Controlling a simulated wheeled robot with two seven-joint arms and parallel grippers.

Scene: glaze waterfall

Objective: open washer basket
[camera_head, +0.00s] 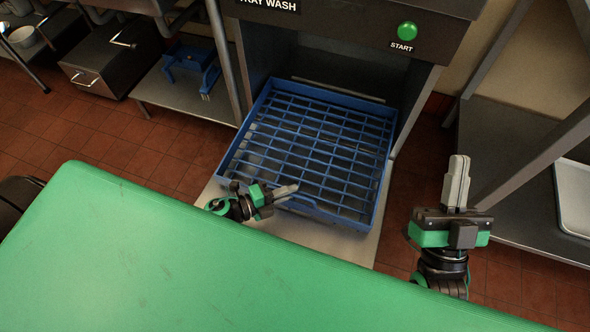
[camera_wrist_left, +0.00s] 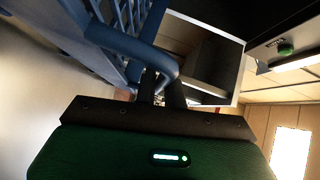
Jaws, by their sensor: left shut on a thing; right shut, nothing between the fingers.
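The blue washer basket (camera_head: 318,140) sits partly inside the tray washer (camera_head: 345,50) and reaches out over the metal shelf in front of it. My left gripper (camera_head: 290,190) is at the basket's front edge, toward its left side, and is shut on it. In the left wrist view, a blue bar of the basket (camera_wrist_left: 128,44) runs to the fingers (camera_wrist_left: 160,90). The exact grip is partly hidden by the gripper body. My right gripper (camera_head: 457,170) is shut and empty, pointing up, to the right of the basket and apart from it.
A green start button (camera_head: 407,31) is on the washer's front panel. A metal side table with a pale tray (camera_head: 574,195) stands at the right. A shelf with a blue item (camera_head: 192,64) is at the left. A green surface (camera_head: 180,260) fills the foreground.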

